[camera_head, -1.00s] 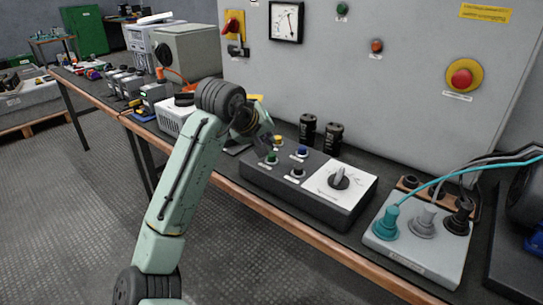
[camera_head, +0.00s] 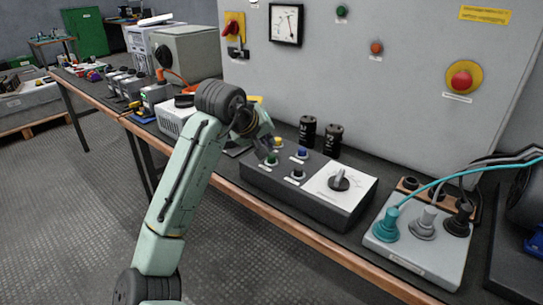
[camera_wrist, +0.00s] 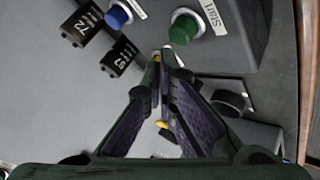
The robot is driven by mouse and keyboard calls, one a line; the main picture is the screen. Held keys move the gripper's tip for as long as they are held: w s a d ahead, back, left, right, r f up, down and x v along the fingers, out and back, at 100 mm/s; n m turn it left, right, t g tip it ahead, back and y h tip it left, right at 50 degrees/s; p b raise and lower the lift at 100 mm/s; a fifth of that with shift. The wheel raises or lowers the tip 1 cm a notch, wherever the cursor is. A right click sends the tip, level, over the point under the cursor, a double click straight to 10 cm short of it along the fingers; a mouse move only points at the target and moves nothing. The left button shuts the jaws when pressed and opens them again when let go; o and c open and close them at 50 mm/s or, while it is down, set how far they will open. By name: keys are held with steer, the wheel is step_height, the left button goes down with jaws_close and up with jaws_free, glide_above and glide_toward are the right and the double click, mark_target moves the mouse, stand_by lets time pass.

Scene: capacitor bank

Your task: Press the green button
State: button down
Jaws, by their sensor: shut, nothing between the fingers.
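The green button (camera_head: 272,159) is at the front left of a dark control box (camera_head: 283,190) on the bench. In the wrist view the green button (camera_wrist: 184,28) shows at the top, beside a "Start" label. My gripper (camera_wrist: 164,54) is shut and empty, and its fingertips appear just below the button in that picture. In the head view my gripper (camera_head: 268,146) hangs just above and behind the button and partly hides that corner of the box. I cannot tell whether the tips touch the button.
A blue button (camera_head: 302,152), a yellow button (camera_head: 278,142) and a black button (camera_head: 297,173) are close by on the box. A rotary knob (camera_head: 339,180) is to the right. Two black capacitors (camera_head: 307,131) (camera_head: 332,138) stand behind. A green panel lamp or button (camera_head: 341,10) is higher up.

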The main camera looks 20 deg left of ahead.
steer(key=shift+f, duration=0.1)
steer(key=shift+f, duration=0.35)
